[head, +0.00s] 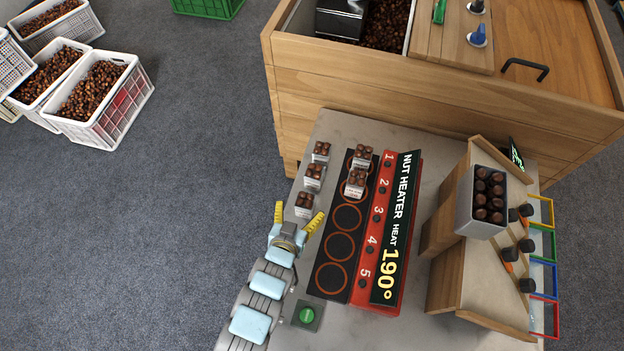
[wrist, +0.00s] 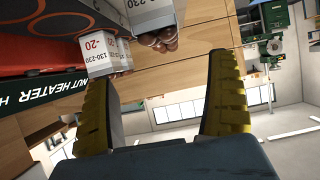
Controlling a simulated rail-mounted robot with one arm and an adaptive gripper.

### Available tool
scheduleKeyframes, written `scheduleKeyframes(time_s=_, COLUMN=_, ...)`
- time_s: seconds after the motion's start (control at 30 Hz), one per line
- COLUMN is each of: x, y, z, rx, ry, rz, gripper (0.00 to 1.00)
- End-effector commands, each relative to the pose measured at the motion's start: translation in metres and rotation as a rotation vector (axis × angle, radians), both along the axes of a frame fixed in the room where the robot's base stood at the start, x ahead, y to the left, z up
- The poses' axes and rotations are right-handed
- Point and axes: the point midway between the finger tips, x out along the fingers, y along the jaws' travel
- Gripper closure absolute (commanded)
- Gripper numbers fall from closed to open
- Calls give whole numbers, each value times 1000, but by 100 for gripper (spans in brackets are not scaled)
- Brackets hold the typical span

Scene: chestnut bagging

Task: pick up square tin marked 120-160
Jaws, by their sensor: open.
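In the head view, three small white square tins of chestnuts stand in a row left of the heater: a far tin (head: 320,158), a middle tin (head: 313,183) and a near tin (head: 304,212). Two more, a back tin (head: 362,163) and a front tin (head: 355,190), are on the heater's far rings. My gripper (head: 297,219) is open, its yellow fingers spread just in front of the near tin. In the wrist view, a tin marked 130-230 and -20 (wrist: 98,55) shows beyond the left finger; another tin (wrist: 150,14) is above the gap. I cannot read 120-160 anywhere.
The nut heater (head: 346,217), showing 190°, lies right of my gripper with empty near rings. A green button (head: 306,315) is beside its near end. A wooden stand (head: 490,275) holds a larger chestnut tin (head: 467,215). A wooden cabinet (head: 430,110) stands behind the table.

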Motion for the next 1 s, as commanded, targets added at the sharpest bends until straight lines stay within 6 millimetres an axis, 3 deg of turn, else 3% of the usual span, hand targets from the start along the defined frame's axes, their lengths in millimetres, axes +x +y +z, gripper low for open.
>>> scheduleKeyframes(time_s=1.0, x=98, y=-27, z=-48, rx=-1, ry=-4, rz=0, gripper=11)
